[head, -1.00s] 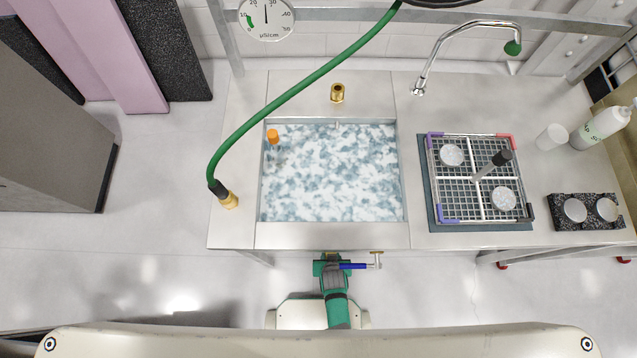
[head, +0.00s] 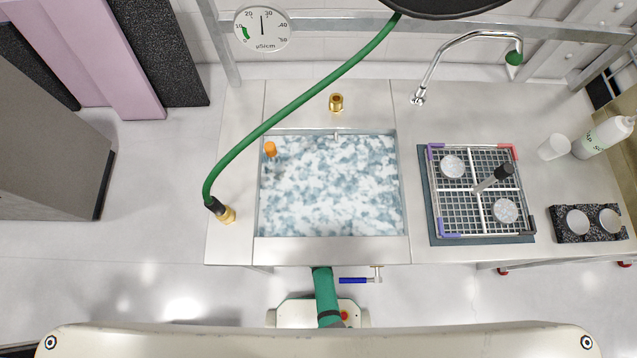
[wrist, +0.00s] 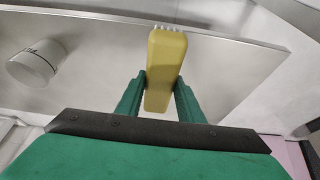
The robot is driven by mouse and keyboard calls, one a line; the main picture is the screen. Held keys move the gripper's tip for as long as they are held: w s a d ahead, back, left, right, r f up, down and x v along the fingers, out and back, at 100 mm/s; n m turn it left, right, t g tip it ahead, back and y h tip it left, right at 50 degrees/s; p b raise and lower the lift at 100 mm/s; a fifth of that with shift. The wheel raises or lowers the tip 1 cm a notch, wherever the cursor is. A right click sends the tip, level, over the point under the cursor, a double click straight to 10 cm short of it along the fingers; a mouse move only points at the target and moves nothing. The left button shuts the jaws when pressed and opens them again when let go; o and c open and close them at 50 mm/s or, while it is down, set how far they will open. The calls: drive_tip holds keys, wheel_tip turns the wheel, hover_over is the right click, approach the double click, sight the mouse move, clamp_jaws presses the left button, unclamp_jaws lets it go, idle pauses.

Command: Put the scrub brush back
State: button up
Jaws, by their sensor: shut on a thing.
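The yellow scrub brush (wrist: 164,70) is in the wrist view, with pale bristle tips at its top end. My gripper (wrist: 160,85) is shut on it, with one green finger on each side. Behind the brush is a pale metal panel (wrist: 225,70); I see no contact between the two. In the head view my green arm reaches to the front edge of the sink counter, and my gripper and the brush are hidden there.
The sink basin (head: 258,215) holds foamy water with an orange-topped thing (head: 270,149) in it. A blue-handled valve (head: 353,281) is just right of my arm. A wire rack (head: 470,232) stands right of the basin.

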drive_tip(key=shift+w+a+f, duration=0.3)
drive_tip(key=shift+w+f, duration=0.2)
drive_tip(key=shift+f, duration=0.2)
drive_tip(key=shift+w+a+f, duration=0.25)
drive_tip(key=shift+w+f, duration=0.2)
drive_tip(key=shift+f, duration=1.6)
drive_tip(key=o, duration=1)
drive_tip(key=shift+d+f, duration=0.1)
